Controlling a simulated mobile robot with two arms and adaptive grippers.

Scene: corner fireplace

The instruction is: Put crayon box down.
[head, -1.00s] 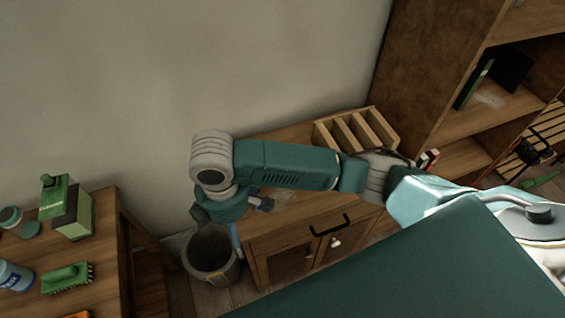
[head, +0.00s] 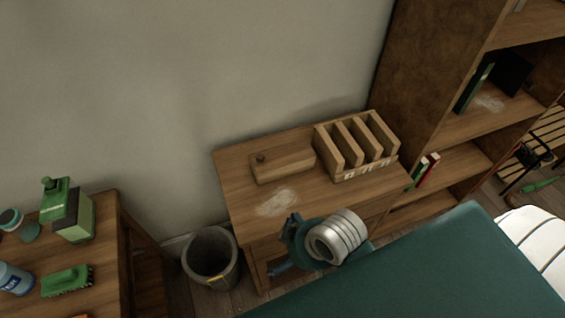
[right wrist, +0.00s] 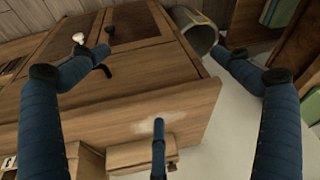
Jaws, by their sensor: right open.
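A small wooden box (head: 283,163) with a dark knob at one end lies flat on the wooden cabinet (head: 235,190), left of a slotted wooden organizer; it looks like the crayon box. It also shows at the bottom of the right wrist view (right wrist: 140,155), partly behind a finger. My right gripper (head: 282,248) is in front of the cabinet's near edge, apart from the box. In the right wrist view its blue fingers (right wrist: 160,75) are spread wide with nothing between them. My left gripper is not in view.
The slotted organizer (head: 352,175) stands at the cabinet's back right. A grey bin (head: 211,262) is on the floor left of the cabinet. A table (head: 108,232) with a green brush (head: 66,280) and bottles is at left. A bookshelf (head: 420,100) rises at right.

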